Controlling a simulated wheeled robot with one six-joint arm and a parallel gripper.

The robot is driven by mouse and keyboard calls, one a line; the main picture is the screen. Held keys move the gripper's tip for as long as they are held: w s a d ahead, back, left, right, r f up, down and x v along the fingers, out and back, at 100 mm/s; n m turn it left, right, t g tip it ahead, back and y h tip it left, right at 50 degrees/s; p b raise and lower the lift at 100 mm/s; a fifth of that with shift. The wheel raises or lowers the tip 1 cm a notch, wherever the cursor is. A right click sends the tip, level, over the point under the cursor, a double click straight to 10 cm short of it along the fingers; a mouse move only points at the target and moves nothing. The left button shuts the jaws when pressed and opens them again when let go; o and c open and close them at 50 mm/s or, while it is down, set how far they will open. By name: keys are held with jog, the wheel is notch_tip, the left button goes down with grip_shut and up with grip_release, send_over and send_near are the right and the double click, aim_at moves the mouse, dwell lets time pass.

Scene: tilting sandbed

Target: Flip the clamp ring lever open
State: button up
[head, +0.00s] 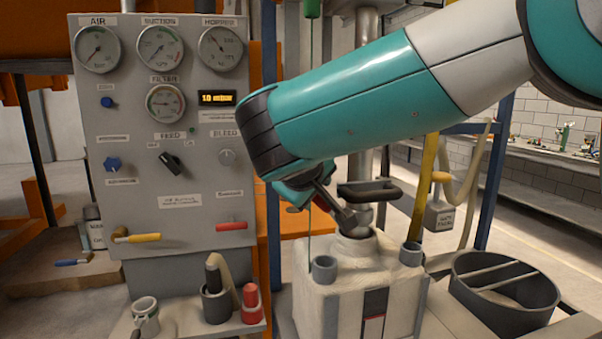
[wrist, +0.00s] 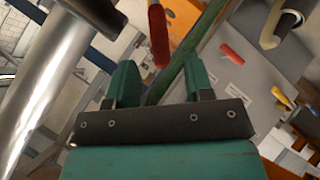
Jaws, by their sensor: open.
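A red-handled lever (wrist: 158,35), which looks like the clamp ring lever, shows at the top centre in the wrist view. It lies in line with the gap between the fingers of my gripper (wrist: 158,78), apparently beyond the tips. My gripper is open, with no object visibly held. In the head view my gripper (head: 303,198) is small and partly hidden by my wrist, above the pale block's left side. A bit of red lever (head: 322,203) shows just right of it, beside a grey metal fitting (head: 355,220). The clamp ring itself is not clearly visible; contact cannot be told.
The gauge panel (head: 190,185) with knobs and coloured handles stands at the left. A dark handle (head: 370,190) sits close right of my gripper. The pale block (head: 345,285) is below, and a dark round bin (head: 505,318) is right. A shiny pipe (wrist: 55,75) fills the wrist view's left.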

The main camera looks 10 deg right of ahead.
jog(key=v, duration=1.1)
jog(key=shift+s+r, duration=0.2)
jog(key=shift+s, duration=0.05)
jog(key=shift+a, duration=0.1)
jog(key=shift+c, duration=0.2)
